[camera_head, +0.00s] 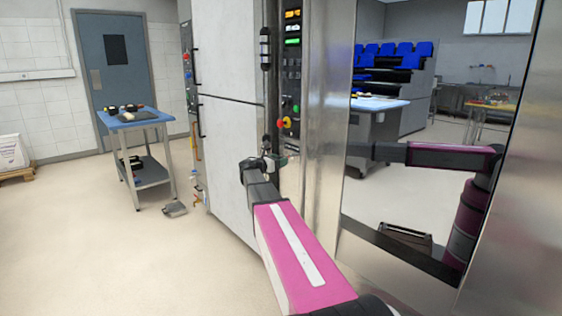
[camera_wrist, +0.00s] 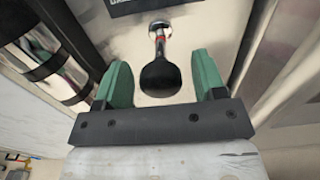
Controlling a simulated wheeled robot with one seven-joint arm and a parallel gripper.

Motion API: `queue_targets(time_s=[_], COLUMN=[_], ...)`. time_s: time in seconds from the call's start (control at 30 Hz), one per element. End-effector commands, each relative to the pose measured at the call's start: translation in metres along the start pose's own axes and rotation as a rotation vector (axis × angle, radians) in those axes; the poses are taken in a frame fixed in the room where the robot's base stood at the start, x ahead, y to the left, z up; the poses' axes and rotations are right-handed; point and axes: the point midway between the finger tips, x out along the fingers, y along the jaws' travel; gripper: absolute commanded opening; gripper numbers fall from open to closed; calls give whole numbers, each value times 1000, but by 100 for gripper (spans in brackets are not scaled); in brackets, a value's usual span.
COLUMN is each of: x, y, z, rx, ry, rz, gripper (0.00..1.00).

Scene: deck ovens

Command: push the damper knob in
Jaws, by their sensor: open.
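The damper knob (camera_wrist: 160,76) is a black ball-like grip on a metal rod with a red band, seen in the wrist view. The rod stands out from a pale panel, below a dark label plate. My gripper (camera_wrist: 162,72) has two green fingers, spread open. The knob shows between the fingers with a gap on each side, and nothing is held. In the head view my gripper (camera_head: 277,160) is at the oven's front, below the control panel. The knob cannot be made out clearly there.
A control panel (camera_head: 291,65) with lit displays and a red-yellow button (camera_head: 287,122) is above my gripper. A black-banded metal cylinder (camera_wrist: 45,62) is left of the knob.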

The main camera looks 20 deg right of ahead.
Motion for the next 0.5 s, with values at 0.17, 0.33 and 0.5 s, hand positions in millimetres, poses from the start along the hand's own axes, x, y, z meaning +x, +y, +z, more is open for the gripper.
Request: queue_targets(time_s=[0.17, 0.33, 0.5], x=[14, 16, 16], y=[0, 0, 0], z=[0, 0, 0], rx=[0, 0, 1], ry=[0, 0, 0], rz=[0, 0, 0], gripper=[64, 64, 61])
